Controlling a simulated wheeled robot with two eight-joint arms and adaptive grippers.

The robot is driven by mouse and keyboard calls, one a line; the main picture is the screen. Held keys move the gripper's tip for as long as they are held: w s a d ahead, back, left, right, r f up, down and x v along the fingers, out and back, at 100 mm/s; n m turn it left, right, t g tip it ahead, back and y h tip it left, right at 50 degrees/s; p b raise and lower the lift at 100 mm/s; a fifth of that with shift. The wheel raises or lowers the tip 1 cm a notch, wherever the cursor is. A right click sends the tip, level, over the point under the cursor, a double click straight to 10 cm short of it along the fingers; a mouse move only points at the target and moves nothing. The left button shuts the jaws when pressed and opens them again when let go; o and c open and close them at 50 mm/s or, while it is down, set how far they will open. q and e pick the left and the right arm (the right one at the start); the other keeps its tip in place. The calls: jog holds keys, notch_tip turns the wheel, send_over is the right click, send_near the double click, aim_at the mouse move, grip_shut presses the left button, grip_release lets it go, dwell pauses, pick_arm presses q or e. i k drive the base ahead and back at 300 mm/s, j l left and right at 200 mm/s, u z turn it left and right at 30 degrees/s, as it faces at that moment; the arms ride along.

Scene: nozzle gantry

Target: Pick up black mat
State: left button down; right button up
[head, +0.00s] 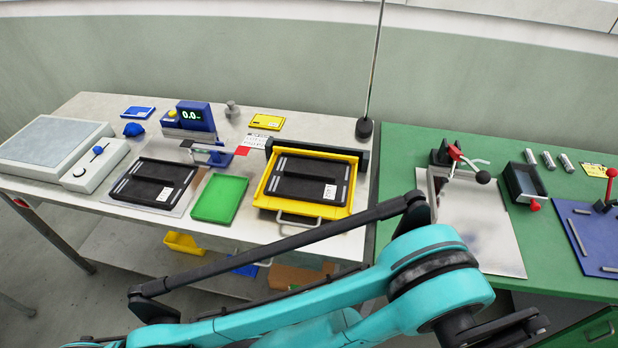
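Two flat black pieces could be the black mat. One black piece (155,182) with pale strips and a white label lies on a light sheet on the left part of the white table. The other black piece (312,180), also with a white label, lies inside a yellow tray (263,197) with a metal front handle. I cannot tell which is the mat. No gripper fingers show in the head view. My teal arm crosses the lower front of the picture, apart from both black pieces as seen here, and hides part of the green table's front.
A green tray (220,199) lies between the two black pieces. Behind are a blue display unit (194,117) and a yellow box (266,122). A thin upright rod (374,65) stands behind the yellow tray. A grey scale (42,142) is far left.

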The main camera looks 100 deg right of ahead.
aim_at(304, 178)
jog(key=z, duration=3.5)
